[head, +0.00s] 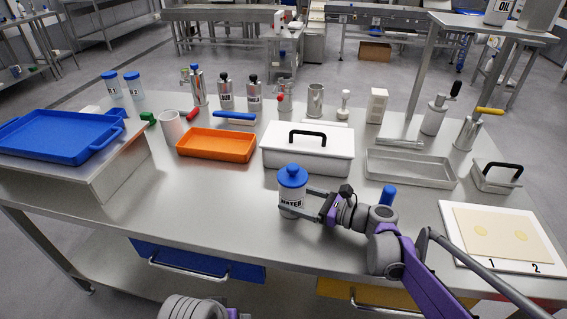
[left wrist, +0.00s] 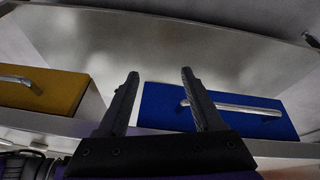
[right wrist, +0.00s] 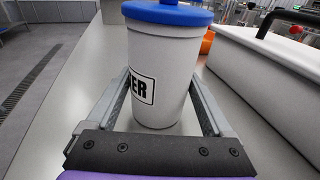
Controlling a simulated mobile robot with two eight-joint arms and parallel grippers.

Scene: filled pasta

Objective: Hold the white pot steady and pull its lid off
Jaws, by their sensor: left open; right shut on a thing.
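The white pot (head: 291,206), labelled WATER, stands upright near the front middle of the steel table. Its blue lid (head: 292,176) with a round knob sits on top of it. My right gripper (head: 294,201) is shut on the pot's body, a finger on either side, below the lid. The right wrist view shows the pot (right wrist: 162,75) between the fingers and part of the blue lid (right wrist: 168,14) above them. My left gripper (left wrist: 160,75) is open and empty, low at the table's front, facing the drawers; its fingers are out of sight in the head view.
A white bin (head: 310,160) with a black-handled lid stands behind the pot. An orange tray (head: 216,144) is behind left, a steel tray (head: 410,168) behind right. A blue drawer (head: 195,262) and a yellow drawer (head: 385,294) sit under the table. The table left of the pot is clear.

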